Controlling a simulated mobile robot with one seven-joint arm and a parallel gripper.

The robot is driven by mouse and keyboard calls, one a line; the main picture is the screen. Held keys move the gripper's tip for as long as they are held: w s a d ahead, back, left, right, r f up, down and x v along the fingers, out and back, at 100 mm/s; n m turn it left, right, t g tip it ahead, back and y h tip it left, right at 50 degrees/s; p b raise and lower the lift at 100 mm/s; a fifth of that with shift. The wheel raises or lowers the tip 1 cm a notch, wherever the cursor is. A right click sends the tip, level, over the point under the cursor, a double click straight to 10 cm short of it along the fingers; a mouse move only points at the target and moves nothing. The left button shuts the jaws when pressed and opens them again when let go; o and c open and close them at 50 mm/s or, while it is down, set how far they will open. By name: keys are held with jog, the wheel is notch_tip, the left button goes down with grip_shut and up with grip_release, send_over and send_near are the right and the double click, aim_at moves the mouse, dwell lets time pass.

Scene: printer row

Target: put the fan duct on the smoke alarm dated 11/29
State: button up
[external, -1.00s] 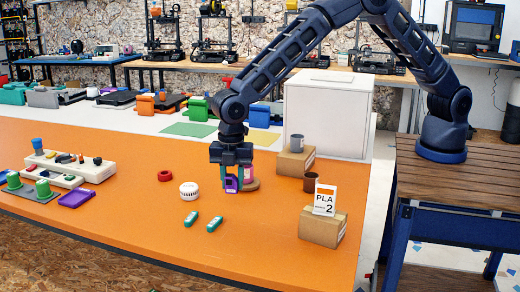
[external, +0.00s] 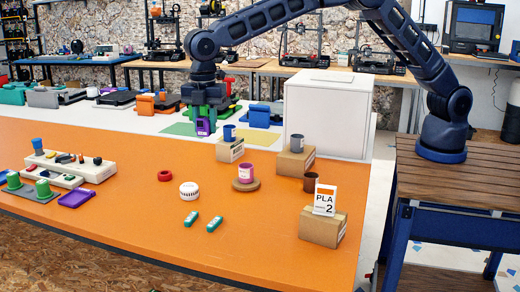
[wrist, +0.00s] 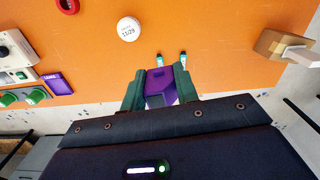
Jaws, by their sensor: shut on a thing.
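The purple fan duct (external: 204,127) is between the fingers of my gripper (external: 203,116), which is shut on it and holds it raised off the table. It also shows in the wrist view (wrist: 160,86) between the green fingertips. The white round smoke alarm (external: 189,190) lies on the orange table, lower in the external picture than my gripper and apart from it. In the wrist view the smoke alarm (wrist: 128,30) shows the date 11/29.
A pink spool (external: 246,173) on a round wooden base and a blue mug (external: 229,132) on a cardboard box stand to the right. A red ring (external: 165,175) and two green-and-white sticks (external: 201,220) lie near the alarm. A PLA 2 card (external: 325,200) stands on another box.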

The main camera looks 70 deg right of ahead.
jog(key=r+m, duration=0.1)
jog(key=r, duration=0.1)
send_over(190, 184)
notch_tip(190, 184, down, 20)
jog(key=shift+r, duration=0.1)
dwell(0.4)
jog(key=o, duration=0.9)
jog(key=shift+o, duration=0.2)
